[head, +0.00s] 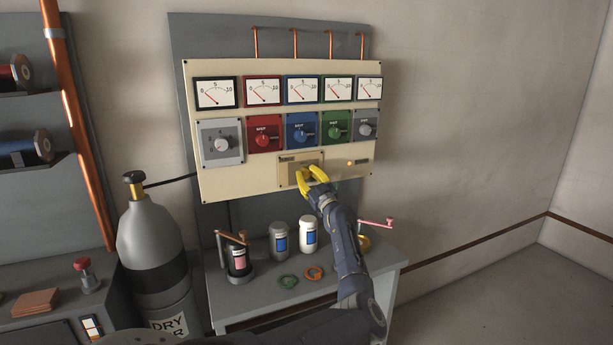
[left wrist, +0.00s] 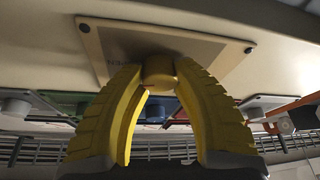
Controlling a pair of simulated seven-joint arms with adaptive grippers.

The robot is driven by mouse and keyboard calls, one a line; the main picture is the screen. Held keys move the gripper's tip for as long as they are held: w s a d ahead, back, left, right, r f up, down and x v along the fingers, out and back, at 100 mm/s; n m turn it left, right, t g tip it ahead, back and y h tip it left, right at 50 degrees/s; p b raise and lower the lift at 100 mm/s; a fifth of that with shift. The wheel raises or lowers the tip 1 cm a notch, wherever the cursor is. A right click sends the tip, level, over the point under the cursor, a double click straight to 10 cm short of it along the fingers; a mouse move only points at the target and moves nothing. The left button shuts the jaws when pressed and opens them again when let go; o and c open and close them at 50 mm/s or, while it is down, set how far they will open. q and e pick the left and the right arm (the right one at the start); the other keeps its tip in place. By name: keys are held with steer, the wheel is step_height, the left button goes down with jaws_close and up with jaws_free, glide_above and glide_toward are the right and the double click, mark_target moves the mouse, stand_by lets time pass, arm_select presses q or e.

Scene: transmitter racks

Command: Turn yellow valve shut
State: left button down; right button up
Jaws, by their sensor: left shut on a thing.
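A round yellow knob (left wrist: 158,74) sticks out from a tan plate in the left wrist view, and I take it to be the yellow valve. My left gripper (left wrist: 158,88), with ribbed yellow fingers, is shut on it, one fingertip on each side. In the head view my left gripper (head: 309,172) reaches the small tan plate (head: 287,170) at the bottom of the cream panel. There the fingers mostly hide the knob, and its turn angle cannot be told. My right gripper is not in view.
The cream panel (head: 225,183) carries several gauges and coloured switches above the gripper. An amber light (head: 349,163) glows to the right. Below, a grey bench (head: 255,306) holds jars, a crank device (head: 238,255) and rings. A gas cylinder (head: 155,240) stands left.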

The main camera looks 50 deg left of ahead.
arm_select(q)
steer(key=n+g, duration=0.1)
steer(key=n, duration=0.2)
steer(key=n+g, duration=0.2)
steer(key=n, duration=0.1)
steer(key=n+g+h, duration=0.1)
steer(key=n, duration=0.3)
steer(key=shift+r+g, duration=0.15)
steer(key=shift+g, duration=0.15)
steer(key=n+g+h, duration=0.1)
steer(key=n, duration=0.3)
steer(key=shift+a+n+h, duration=0.1)
steer(key=shift+n+h, duration=0.7)
steer(key=shift+n, duration=0.8)
steer(key=shift+s+n, duration=0.1)
steer(key=shift+n, duration=0.2)
steer(key=c, duration=1)
jaws_free()
steer(key=shift+o, duration=0.3)
